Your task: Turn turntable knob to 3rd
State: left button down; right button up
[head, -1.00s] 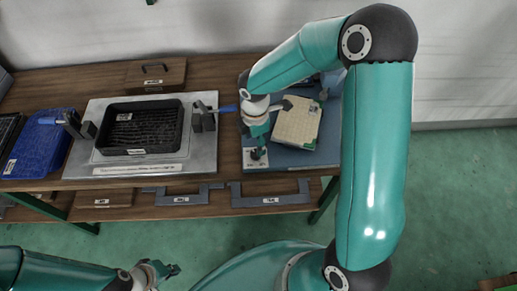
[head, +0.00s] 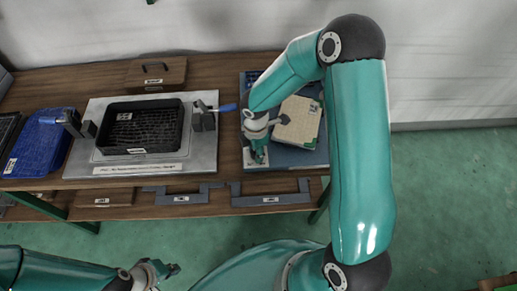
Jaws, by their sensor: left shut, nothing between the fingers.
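A blue panel (head: 310,157) at the right end of the table carries a cream board (head: 298,121) with a green edge. My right gripper (head: 258,158) points down over the panel's front left corner, in front of the board. The turntable knob cannot be made out; the gripper and wrist cover that corner. Whether the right fingers are open or shut, or touch anything, is too small to tell. My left gripper (head: 167,270) is shut and empty, low in the view, off the table's front side.
A metal plate (head: 85,152) with a black tray (head: 139,148) and blue-handled clamps (head: 205,115) stands left of the panel. A blue tray (head: 35,150) lies farther left. The floor in front is clear.

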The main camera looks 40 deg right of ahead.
jog(key=shift+c, duration=1.2)
jog(key=shift+s+d, duration=0.1)
jog(key=shift+d, duration=0.1)
grip_shut()
jog(key=shift+a+f, duration=0.1)
jog(key=shift+a+f+m+b, duration=0.15)
jog(key=shift+m+b, duration=0.65)
jog(key=shift+b, duration=0.2)
jog(key=m+b, duration=0.4)
jog(key=shift+f, duration=0.1)
jog(key=m+b, duration=0.3)
jog(key=shift+m, duration=0.4)
jog(key=shift+r+m+b, duration=0.15)
jog(key=shift+m+b, duration=0.75)
jog(key=shift+m, duration=0.25)
jog(key=shift+r+m+b, duration=0.1)
jog(key=shift+m+b, duration=0.75)
jog(key=shift+m, duration=0.3)
